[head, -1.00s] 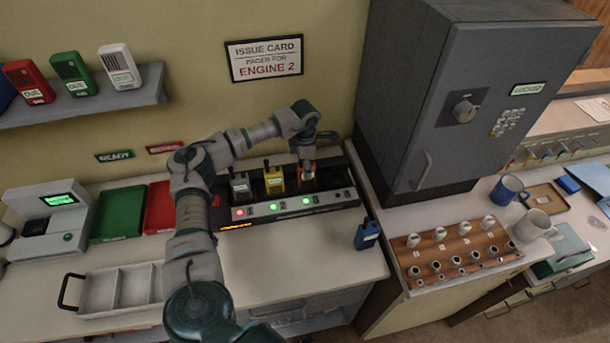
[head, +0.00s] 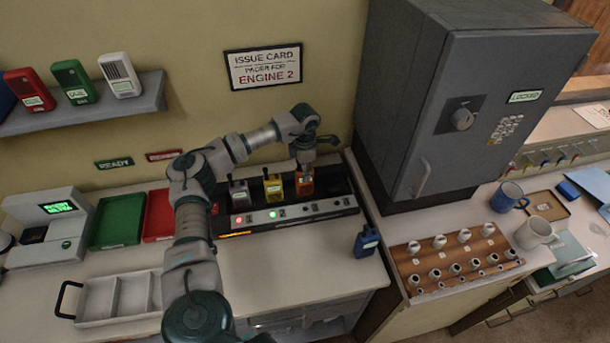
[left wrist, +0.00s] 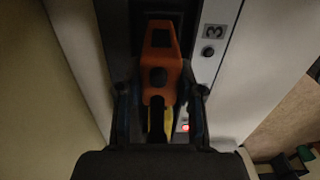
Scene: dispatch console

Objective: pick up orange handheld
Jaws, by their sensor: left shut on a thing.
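In the left wrist view, the orange handheld (left wrist: 161,62) lies between the two dark fingers of my left gripper (left wrist: 160,100), close to the number 3 label. I cannot tell whether its base is clear of the slot. My right gripper is out of view.
A blue handheld (head: 366,242) stands on the counter right of the rack. Green (head: 118,220) and red trays (head: 158,214) and a divided grey tray (head: 120,296) are at left. A grey locked cabinet (head: 470,100) rises close on the right.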

